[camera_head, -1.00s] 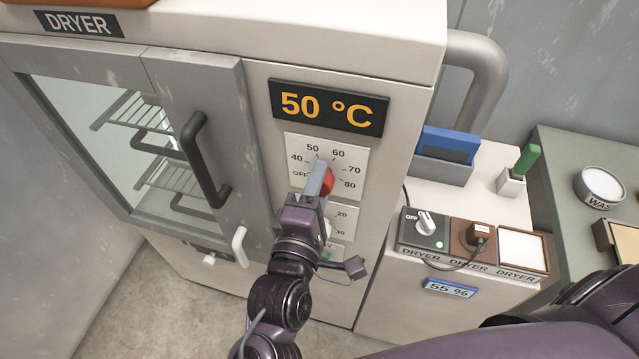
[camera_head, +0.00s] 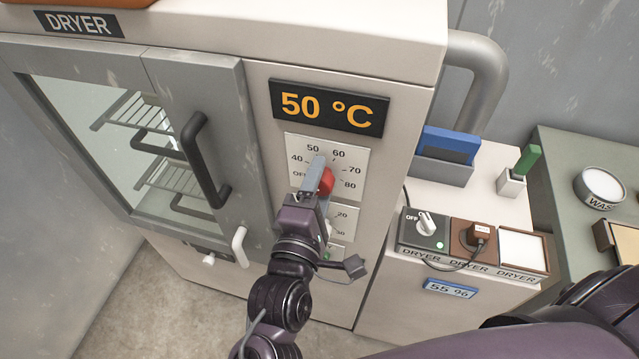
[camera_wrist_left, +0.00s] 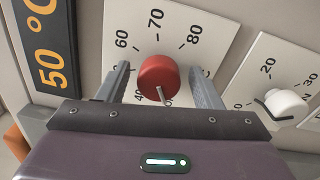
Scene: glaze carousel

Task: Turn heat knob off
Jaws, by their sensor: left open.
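The red heat knob (camera_head: 326,181) sits on a white dial plate (camera_head: 352,160) marked OFF, 40, 50, 60, 70 and 80, on the dryer front below a display (camera_head: 329,107) reading 50 °C. In the left wrist view the red knob (camera_wrist_left: 159,78) lies between the two fingers, with gaps at both sides. A pale pointer runs from the knob towards the bottom of that view. My left gripper (camera_head: 318,177) is open in front of the dial, its fingers hiding part of the knob in the head view. My right gripper is not in view.
A second dial (camera_head: 343,219) with a white knob (camera_wrist_left: 284,104) is just below. The dryer door handle (camera_head: 204,160) stands out to the left. A side cabinet at right carries a switch (camera_head: 426,224) marked OFF and a plug (camera_head: 479,236).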

